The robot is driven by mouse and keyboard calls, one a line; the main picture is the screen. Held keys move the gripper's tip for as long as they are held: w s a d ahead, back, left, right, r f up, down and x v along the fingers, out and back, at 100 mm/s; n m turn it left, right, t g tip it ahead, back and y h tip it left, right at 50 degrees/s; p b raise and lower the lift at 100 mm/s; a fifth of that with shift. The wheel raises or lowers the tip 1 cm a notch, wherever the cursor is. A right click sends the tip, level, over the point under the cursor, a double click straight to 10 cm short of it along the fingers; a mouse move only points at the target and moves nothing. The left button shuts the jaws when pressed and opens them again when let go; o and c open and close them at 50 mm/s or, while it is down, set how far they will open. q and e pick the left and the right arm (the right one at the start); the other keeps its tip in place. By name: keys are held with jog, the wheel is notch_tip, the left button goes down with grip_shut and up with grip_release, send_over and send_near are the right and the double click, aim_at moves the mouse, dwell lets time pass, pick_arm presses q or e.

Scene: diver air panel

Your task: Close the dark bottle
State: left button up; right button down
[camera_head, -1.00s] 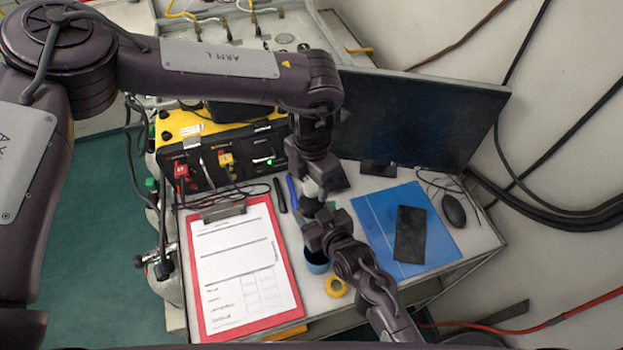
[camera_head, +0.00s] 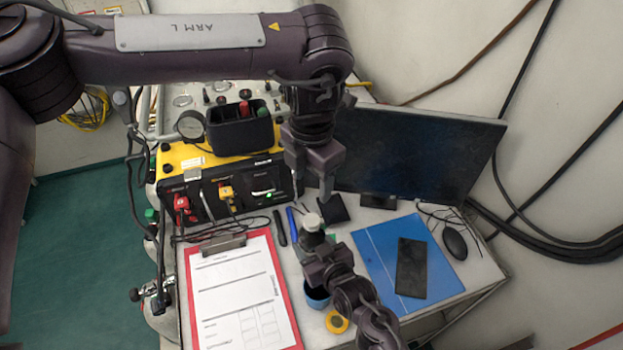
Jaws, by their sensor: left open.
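The dark bottle (camera_head: 313,239) stands near the middle of the desk, mostly hidden by my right gripper. A light grey cap (camera_head: 312,221) sits on its top; how tightly it sits cannot be told. My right gripper (camera_head: 314,250) comes from the front and appears shut around the bottle's body. My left gripper (camera_head: 314,187) points down above and just behind the cap, its two fingers apart, with nothing between them. It looks clear of the cap.
A red clipboard (camera_head: 288,300) lies left of the bottle, a blue folder (camera_head: 375,245) with a black phone-like slab (camera_head: 411,267) right. A blue cup (camera_head: 316,295) and yellow tape roll (camera_head: 337,321) are in front. A monitor (camera_head: 420,150) and yellow air panel (camera_head: 180,157) stand behind.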

jog(key=shift+c, duration=1.9)
grip_release()
jog(key=shift+s+d, duration=0.15)
jog(key=shift+s, duration=0.05)
jog(key=b+v, duration=0.2)
jog(key=v, duration=0.5)
jog(key=shift+s+r, duration=0.1)
jog(key=shift+s, duration=0.1)
